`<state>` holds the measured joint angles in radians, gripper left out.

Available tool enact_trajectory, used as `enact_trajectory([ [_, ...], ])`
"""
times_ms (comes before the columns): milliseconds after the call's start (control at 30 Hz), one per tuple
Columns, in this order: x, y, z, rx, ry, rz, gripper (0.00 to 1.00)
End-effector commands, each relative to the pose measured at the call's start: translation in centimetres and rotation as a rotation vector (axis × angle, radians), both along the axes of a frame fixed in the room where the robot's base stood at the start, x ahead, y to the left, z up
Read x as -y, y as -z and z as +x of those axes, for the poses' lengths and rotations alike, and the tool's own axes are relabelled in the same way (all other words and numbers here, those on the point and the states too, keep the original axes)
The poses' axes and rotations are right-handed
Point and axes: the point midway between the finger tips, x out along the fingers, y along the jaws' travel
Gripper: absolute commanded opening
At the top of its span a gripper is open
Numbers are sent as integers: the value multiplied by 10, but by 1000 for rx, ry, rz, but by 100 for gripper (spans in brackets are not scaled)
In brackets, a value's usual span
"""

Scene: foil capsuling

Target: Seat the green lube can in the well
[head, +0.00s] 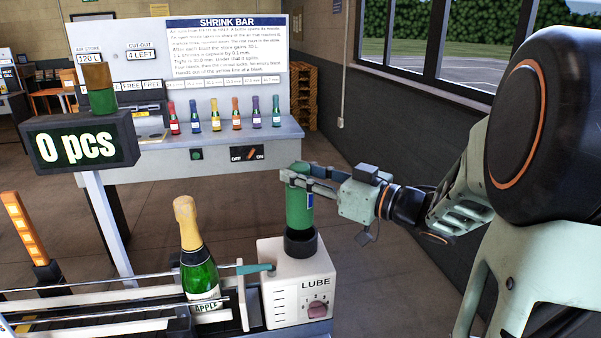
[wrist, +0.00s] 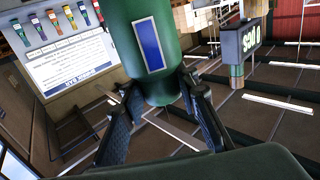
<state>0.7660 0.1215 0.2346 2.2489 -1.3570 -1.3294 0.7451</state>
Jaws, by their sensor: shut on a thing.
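The green lube can (head: 299,207) is upright, with its lower end at the black ring of the well (head: 300,243) on top of the white LUBE box (head: 293,287). I cannot tell whether the can's base is inside the ring or just above or behind its rim. My gripper (head: 296,178) is shut on the can near its top, reaching in from the right. In the wrist view the can (wrist: 145,45) fills the upper middle, with a blue label facing the camera, between the two black fingers (wrist: 163,108). The can's base and the well's inside are hidden.
A green APPLE bottle (head: 199,265) stands between metal rails left of the box. A teal nozzle (head: 254,268) points from the box toward it. Behind is the SHRINK BAR bench (head: 225,160) with several small bottles. A "0 pcs" display (head: 80,145) stands left.

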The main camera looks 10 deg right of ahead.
Motion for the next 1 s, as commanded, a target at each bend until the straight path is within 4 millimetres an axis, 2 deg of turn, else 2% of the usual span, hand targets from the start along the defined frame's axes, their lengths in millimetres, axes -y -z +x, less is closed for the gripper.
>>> enact_trajectory([
  [1000, 0, 51, 0, 2, 0, 1, 0],
])
